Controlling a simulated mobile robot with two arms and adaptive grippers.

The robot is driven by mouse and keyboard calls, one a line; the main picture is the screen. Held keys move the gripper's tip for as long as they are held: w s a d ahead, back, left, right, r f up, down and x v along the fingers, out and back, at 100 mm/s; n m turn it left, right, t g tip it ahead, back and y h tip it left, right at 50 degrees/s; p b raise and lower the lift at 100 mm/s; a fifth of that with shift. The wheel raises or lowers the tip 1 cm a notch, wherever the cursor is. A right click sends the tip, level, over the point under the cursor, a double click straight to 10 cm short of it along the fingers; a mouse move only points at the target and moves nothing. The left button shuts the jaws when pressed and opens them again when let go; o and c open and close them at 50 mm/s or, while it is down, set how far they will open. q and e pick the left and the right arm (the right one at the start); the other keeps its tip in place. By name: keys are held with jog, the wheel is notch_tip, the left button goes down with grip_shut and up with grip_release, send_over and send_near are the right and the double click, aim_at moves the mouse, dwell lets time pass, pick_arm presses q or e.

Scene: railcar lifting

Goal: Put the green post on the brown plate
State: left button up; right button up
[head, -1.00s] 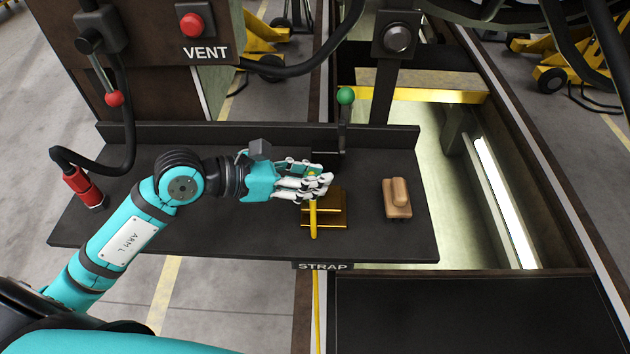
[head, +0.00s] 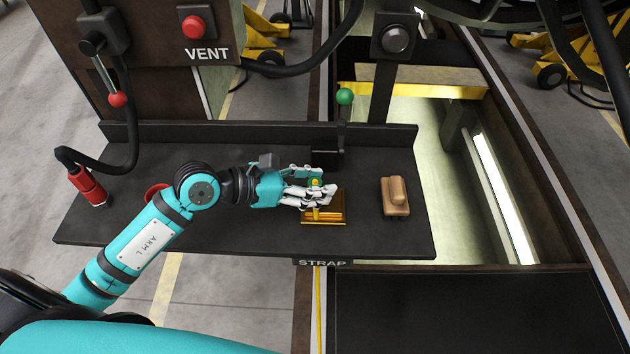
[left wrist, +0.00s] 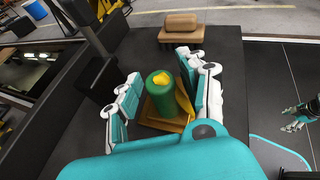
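The green post (left wrist: 160,97) with a yellow top stands upright at the brown plate (left wrist: 180,124) in the left wrist view. It appears to rest on the plate, though its base is partly hidden. In the head view only the post's top (head: 315,183) shows between my fingers, above the shiny brown plate (head: 338,219). My left gripper (left wrist: 162,93) is open, with fingers on both sides of the post and gaps beside it. A small hand at the right edge of the left wrist view looks like my right gripper (left wrist: 297,114); its fingers are too small to judge.
A tan block (head: 396,196) lies right of the plate on the dark shelf (head: 250,228). A lever with a green knob (head: 345,96) rises behind the plate. A red-handled hose (head: 86,186) is at the left. An open pit lies beyond the shelf's right edge.

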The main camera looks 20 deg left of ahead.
pick_arm(q)
jog(key=shift+r, duration=0.25)
jog(key=b+v, duration=0.4)
jog(key=v, duration=0.8)
jog(key=shift+f, duration=0.15)
